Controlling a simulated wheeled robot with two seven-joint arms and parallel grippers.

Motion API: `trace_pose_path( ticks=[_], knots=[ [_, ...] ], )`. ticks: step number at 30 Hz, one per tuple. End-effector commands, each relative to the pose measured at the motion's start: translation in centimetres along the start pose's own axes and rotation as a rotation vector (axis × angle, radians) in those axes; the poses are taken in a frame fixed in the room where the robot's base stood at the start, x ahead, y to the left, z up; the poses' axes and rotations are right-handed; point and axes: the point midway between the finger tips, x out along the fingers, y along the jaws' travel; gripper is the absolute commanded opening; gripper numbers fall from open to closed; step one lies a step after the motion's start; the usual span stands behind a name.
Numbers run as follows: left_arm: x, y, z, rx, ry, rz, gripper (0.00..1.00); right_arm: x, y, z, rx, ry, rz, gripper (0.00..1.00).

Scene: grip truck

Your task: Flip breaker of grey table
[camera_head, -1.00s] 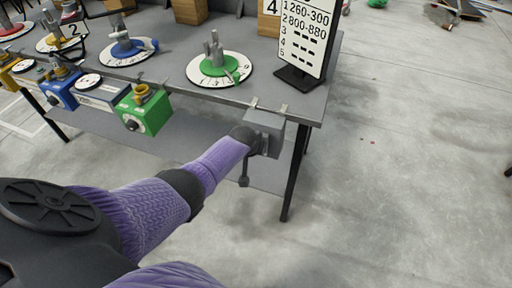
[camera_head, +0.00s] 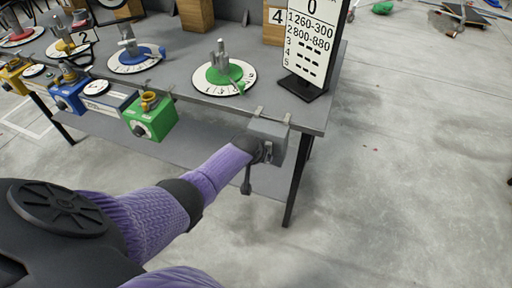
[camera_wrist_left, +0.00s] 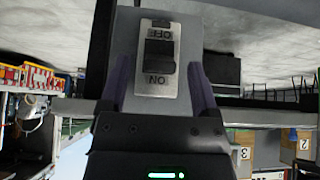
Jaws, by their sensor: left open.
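The grey table (camera_head: 325,100) runs from the left to the middle of the head view. Its breaker is a grey box (camera_head: 268,130) at the front right corner. In the left wrist view the breaker's metal plate (camera_wrist_left: 149,80) carries OFF and ON lettering, seen upside down, with a black switch (camera_wrist_left: 160,57) between them. I cannot tell which way the switch is tipped. My left gripper (camera_head: 252,148) is at the breaker's front. In the left wrist view its open fingers (camera_wrist_left: 160,88) are on either side of the plate. My right gripper is out of view.
A green box (camera_head: 150,118), a blue box (camera_head: 68,95) and a yellow box (camera_head: 12,78) are on the table's front edge. A dial with a green centre (camera_head: 224,76) and a number sign (camera_head: 309,45) stand on top.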

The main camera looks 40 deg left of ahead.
Motion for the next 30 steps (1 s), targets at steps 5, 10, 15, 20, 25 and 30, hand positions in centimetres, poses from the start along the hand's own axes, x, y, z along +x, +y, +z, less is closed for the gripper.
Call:
trace_pose_path(
  ticks=[5,10,15,20,25,30],
  knots=[
    [-5.3,0.0,-0.8,0.002,0.005,0.002,0.79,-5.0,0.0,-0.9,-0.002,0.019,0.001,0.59],
    [-7.9,0.0,-0.4,0.001,0.003,0.001,0.79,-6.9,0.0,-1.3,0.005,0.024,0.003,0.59],
    [-8.2,0.0,-0.1,0.000,0.002,0.000,0.79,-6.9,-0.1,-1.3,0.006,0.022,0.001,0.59],
    [-8.1,0.0,-0.1,0.000,0.001,0.000,0.79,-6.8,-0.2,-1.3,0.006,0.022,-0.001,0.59],
    [-8.0,0.0,-0.1,0.000,0.001,0.000,0.79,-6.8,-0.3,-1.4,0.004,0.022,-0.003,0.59],
    [-5.5,-0.1,7.4,0.064,-0.089,-0.007,0.79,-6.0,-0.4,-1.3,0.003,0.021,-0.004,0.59]
  ],
)
